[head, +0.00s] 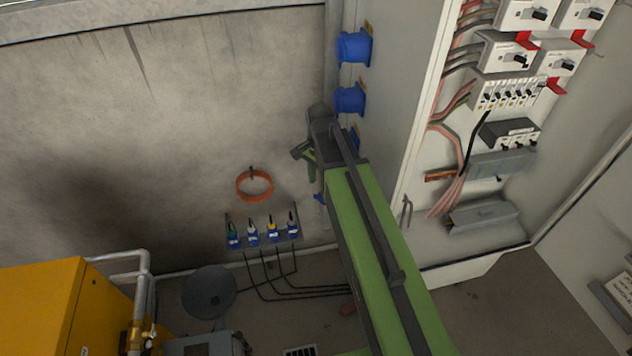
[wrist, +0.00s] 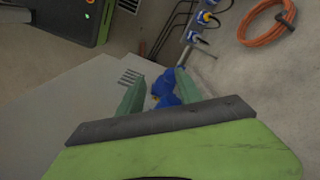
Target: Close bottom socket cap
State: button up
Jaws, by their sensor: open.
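Blue sockets line the side of a light grey cabinet in the head view. The top socket (head: 353,47) and middle socket (head: 349,98) show clearly, both with their blue caps over the front. The bottom socket is mostly hidden behind my arm. A small blue part (head: 319,197) shows below my gripper and may be its cap; I cannot tell for sure. My gripper (head: 307,157) is open beside the cabinet wall. In the wrist view, a blue socket (wrist: 164,90) shows between the two spread fingers of my gripper (wrist: 158,88). Its cap's angle and any contact are unclear.
The cabinet (head: 390,110) stands close to the right of my gripper, with breakers and wires on its front. A coiled orange hose (head: 254,186) and a rack of blue plugs (head: 263,236) are on the wall. A yellow machine (head: 45,305) stands lower left.

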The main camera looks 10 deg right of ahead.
aim_at(315, 196)
jog(key=w+r+m+p, duration=0.3)
jog(key=w+r+m, duration=0.25)
jog(key=m, duration=0.25)
jog(key=shift+n, duration=0.3)
jog(key=f+b, duration=1.7)
jog(key=f, duration=0.1)
jog(key=shift+w+f+b, duration=0.15)
jog(key=shift+w+b, duration=0.05)
jog(key=shift+b, duration=0.2)
grip_shut()
